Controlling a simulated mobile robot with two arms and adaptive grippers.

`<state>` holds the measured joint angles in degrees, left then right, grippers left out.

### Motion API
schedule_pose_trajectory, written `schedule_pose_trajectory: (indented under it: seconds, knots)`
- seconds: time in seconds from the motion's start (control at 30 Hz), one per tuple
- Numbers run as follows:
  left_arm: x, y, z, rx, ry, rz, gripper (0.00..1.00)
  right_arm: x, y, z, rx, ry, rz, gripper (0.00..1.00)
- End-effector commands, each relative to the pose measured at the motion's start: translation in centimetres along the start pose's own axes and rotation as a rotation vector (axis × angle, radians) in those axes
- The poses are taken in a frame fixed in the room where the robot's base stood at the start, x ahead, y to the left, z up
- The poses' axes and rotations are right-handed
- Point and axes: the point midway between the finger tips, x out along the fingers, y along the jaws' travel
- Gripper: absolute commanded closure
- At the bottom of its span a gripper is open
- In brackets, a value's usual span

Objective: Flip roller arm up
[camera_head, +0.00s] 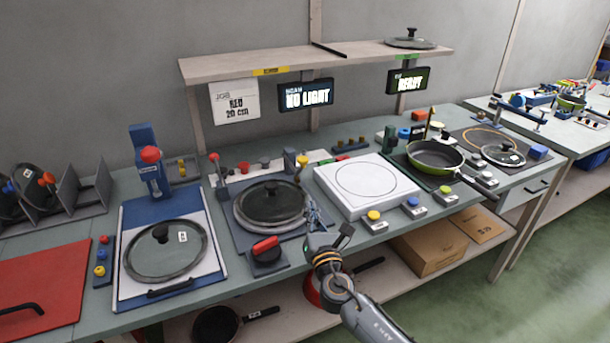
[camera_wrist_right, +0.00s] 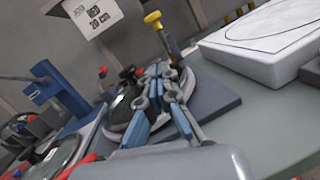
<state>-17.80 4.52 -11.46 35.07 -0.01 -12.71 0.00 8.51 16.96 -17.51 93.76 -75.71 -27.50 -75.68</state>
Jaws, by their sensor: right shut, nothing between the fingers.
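The pan lid station has a dark base plate (camera_head: 243,235) with a glass lid (camera_head: 270,203) on its round seat. A dark arm with a yellow end piece (camera_head: 302,161), which looks like the roller arm, stands at the station's back right. It also shows in the right wrist view (camera_wrist_right: 153,19). My right gripper (camera_head: 314,212) is shut and empty at the right edge of the plate. In the right wrist view its fingers (camera_wrist_right: 166,78) partly hide the lid. My left gripper is out of view.
A white plate with a ring mark (camera_head: 340,202) stands to the right, with buttons (camera_head: 413,206) in front. A blue press (camera_head: 150,165) and another lid (camera_head: 166,250) are to the left. A shelf (camera_head: 230,68) hangs behind. The strip before the white plate is narrow.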

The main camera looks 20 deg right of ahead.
Motion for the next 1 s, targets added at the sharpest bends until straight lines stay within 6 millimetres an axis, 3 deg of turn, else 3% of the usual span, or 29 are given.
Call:
schedule_pose_trajectory:
  seconds: [0.2,0.33,0.4,0.63,1.0]
  knots:
    - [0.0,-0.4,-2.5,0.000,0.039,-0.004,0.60,4.9,0.0,0.1,0.001,-0.002,-0.001,1.00]
    - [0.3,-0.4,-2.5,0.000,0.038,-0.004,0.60,7.6,0.0,0.1,0.001,-0.003,-0.001,1.00]
    - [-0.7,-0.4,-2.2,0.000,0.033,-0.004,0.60,8.5,0.1,1.4,0.001,-0.003,0.000,1.00]
    - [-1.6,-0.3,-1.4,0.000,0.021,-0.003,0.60,10.1,0.0,2.7,0.001,0.000,-0.001,1.00]
    - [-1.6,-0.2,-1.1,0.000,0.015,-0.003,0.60,10.3,0.0,2.8,0.001,0.000,0.000,1.00]
